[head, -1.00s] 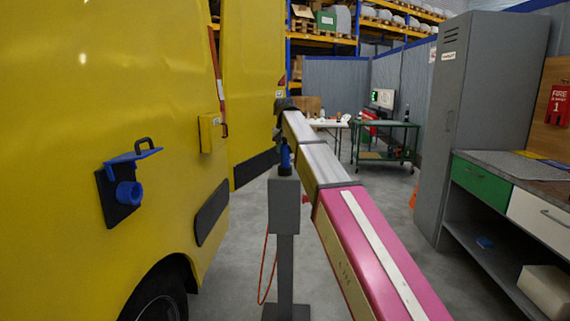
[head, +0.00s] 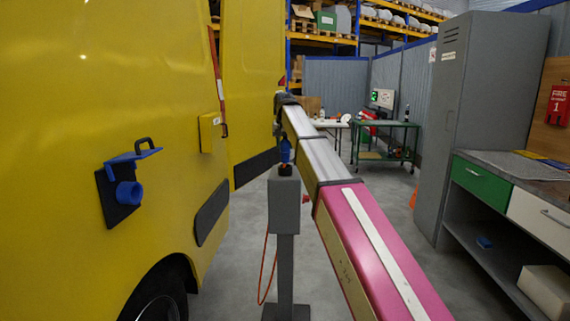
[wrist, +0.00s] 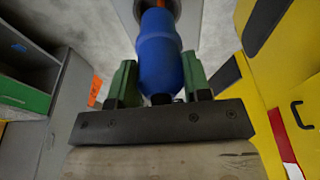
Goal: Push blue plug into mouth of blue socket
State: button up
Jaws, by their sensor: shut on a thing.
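The blue plug (head: 285,150) is upright at the top of a grey post, with my gripper at it at the end of my arm. In the wrist view the blue plug (wrist: 160,58) sits between the green fingers of my gripper (wrist: 158,82), which is shut on it. The plug's far end meets an orange and grey part of the post; whether it is clear of its holder I cannot tell. The blue socket (head: 129,192) is on a dark plate on the yellow van's side at the left, its blue lid raised and its round mouth open. My gripper is well to the right of it.
The grey post (head: 284,208) stands on the floor with an orange cable (head: 265,265) hanging beside it. The yellow van (head: 70,90) fills the left. A grey locker (head: 480,110) and a workbench (head: 510,200) stand at the right. Floor between them is open.

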jog(key=shift+r, duration=1.75)
